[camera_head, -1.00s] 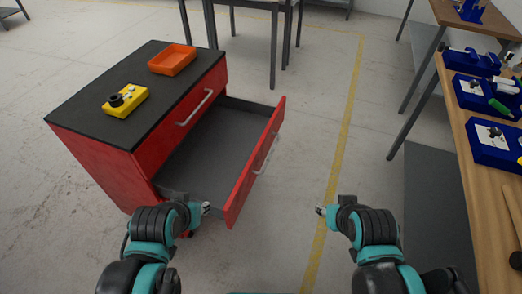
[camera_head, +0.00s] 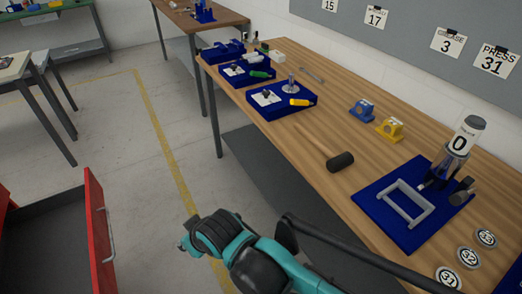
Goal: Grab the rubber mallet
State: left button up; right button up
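The rubber mallet (camera_head: 339,161) lies on the wooden workbench (camera_head: 300,123). Its black head is toward the right and its light wooden handle points up and left. My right gripper (camera_head: 183,246) is in front of the bench, left of and below the mallet in the picture and well apart from it. Its fingers are small and mostly hidden by the wrist, so I cannot tell whether they are open. My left gripper is out of view.
Blue trays (camera_head: 282,110) with parts stand at the bench's left. Yellow and blue blocks (camera_head: 390,129) sit behind the mallet. A blue mat (camera_head: 372,205) with a grey frame and a cylindrical device lies to its right. The red drawer (camera_head: 97,232) stands open at lower left.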

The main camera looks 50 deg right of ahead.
aim_at(336, 162)
jog(key=z, duration=2.3)
